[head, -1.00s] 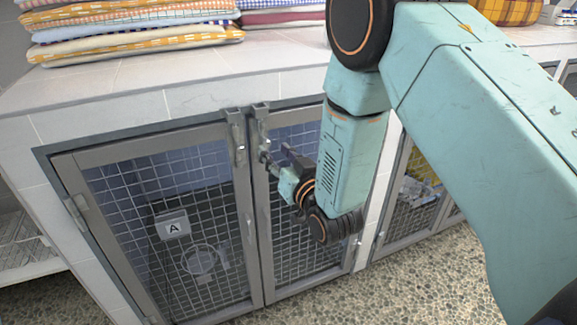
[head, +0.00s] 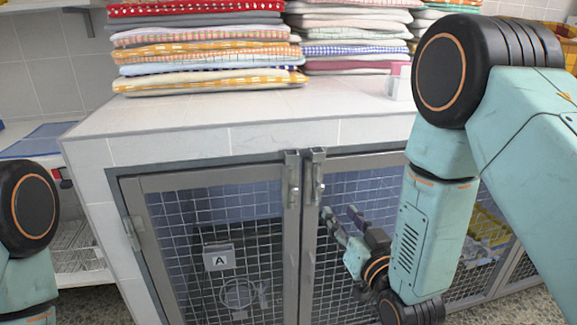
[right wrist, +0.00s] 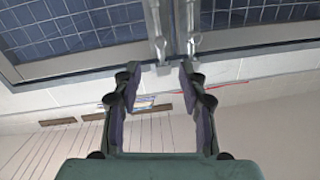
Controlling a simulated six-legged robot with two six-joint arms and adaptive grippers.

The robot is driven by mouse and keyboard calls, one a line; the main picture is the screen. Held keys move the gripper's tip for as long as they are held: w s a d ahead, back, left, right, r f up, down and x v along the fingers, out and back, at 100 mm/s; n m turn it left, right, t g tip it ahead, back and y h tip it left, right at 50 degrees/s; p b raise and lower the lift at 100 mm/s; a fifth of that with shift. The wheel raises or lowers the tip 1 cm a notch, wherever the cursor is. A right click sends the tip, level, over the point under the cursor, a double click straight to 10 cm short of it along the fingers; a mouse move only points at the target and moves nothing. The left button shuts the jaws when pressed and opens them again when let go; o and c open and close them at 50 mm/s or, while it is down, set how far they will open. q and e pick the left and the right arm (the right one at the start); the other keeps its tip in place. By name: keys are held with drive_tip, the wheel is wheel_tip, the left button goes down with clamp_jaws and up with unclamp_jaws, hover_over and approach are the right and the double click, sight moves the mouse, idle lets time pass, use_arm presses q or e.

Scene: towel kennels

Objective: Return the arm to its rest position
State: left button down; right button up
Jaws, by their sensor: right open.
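My right arm reaches in from the right in the head view. Its gripper (head: 340,213) is open and empty, in front of the right mesh door (head: 345,270), below and to the right of the paired latches. In the right wrist view the two dark fingers (right wrist: 160,70) stand apart with nothing between them. The left latch (head: 292,180) and right latch (head: 316,178) sit at the top where the two door frames meet. The left mesh door (head: 140,215) appears closed beside the right one. At the left edge only a joint of my left arm shows; its gripper is out of frame.
A tiled counter (head: 250,122) runs above the kennels. It bears a folded towel stack (head: 210,45) and another stack (head: 345,35). A label "A" (head: 219,258) shows at the left door. Yellow items (head: 485,235) show behind mesh on the right. A low shelf (head: 85,262) stands at left.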

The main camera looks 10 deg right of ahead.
drive_tip(key=s+d+f+g+h, duration=0.1)
drive_tip(key=s+f+g, duration=0.35)
drive_tip(key=f, duration=0.35)
drive_tip(key=s+f+g, duration=0.4)
drive_tip(key=s+f, duration=0.2)
drive_tip(key=f, duration=0.3)
drive_tip(key=s+f+g, duration=0.4)
drive_tip(key=s+f, duration=0.1)
drive_tip(key=s, duration=0.7)
drive_tip(key=s+d+f+g, duration=0.1)
drive_tip(key=s+f+g, duration=0.4)
drive_tip(key=s, duration=0.8)
drive_tip(key=shift+d+f+h, duration=0.15)
drive_tip(key=shift+f+h, duration=0.1)
drive_tip(key=shift+h, duration=0.15)
